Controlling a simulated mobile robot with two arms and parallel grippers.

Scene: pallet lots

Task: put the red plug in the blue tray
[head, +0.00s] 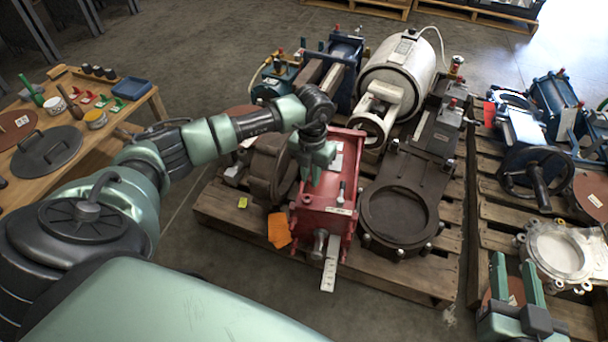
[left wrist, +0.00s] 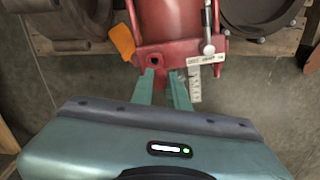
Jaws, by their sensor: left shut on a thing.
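My left gripper (head: 314,176) is over the front part of the red actuator (head: 328,205) on the middle pallet. In the left wrist view its two fingers (left wrist: 164,76) point at the actuator's red end, beside a dark round port. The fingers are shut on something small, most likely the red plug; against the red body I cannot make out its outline. The blue tray (head: 131,88) lies on the wooden table at the left, far from this gripper. My right gripper (head: 515,275) is open and empty at the lower right.
The wooden table (head: 150,95) also holds bottles, jars, red and green small parts and dark discs. A white cylinder (head: 398,70), a dark gate valve (head: 400,205) and an orange tag (head: 279,230) surround the actuator. Bare floor lies between table and pallet.

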